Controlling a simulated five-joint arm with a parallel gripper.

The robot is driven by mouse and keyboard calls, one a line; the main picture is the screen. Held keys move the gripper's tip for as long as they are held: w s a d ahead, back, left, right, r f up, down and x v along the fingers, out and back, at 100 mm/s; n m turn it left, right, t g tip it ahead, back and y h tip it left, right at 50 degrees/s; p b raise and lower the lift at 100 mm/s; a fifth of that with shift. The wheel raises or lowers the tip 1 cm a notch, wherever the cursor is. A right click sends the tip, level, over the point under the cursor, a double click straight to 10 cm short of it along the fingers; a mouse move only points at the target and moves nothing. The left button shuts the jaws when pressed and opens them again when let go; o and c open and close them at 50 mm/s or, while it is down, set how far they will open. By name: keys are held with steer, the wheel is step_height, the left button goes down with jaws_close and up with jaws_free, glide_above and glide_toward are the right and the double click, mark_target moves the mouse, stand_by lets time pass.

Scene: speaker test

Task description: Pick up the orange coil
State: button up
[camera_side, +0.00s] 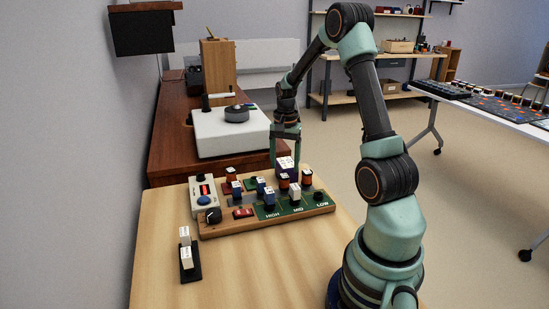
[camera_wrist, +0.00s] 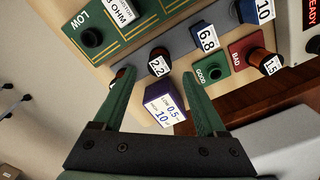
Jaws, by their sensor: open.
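Several orange coils with dark ends show on the wooden test board (camera_side: 220,230): one at the red BAD pad (camera_side: 231,174), and two near the back right, the left coil (camera_side: 284,183) and the right coil (camera_side: 306,178). In the wrist view, the coil marked 1.5 (camera_wrist: 265,60) is at the right, the coil marked 2.2 (camera_wrist: 158,62) is ahead of the jaws, and another is mostly hidden by the left finger. My gripper (camera_side: 285,163) points down at the board's back edge. It is open, with fingers (camera_wrist: 162,90) on either side of a purple labelled block (camera_wrist: 165,108). Contact cannot be told.
Blue capacitors (camera_side: 260,187) and a white resistor (camera_side: 295,193) stand close by on the board. The GOOD pad (camera_wrist: 210,70) has an empty socket. A white turntable (camera_side: 230,138) stands behind. A black holder (camera_side: 189,262) is front left.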

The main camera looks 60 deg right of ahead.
mark_target(285, 175)
steer(key=shift+a+f, duration=0.1)
steer(key=shift+f, duration=2.9)
jaws_close()
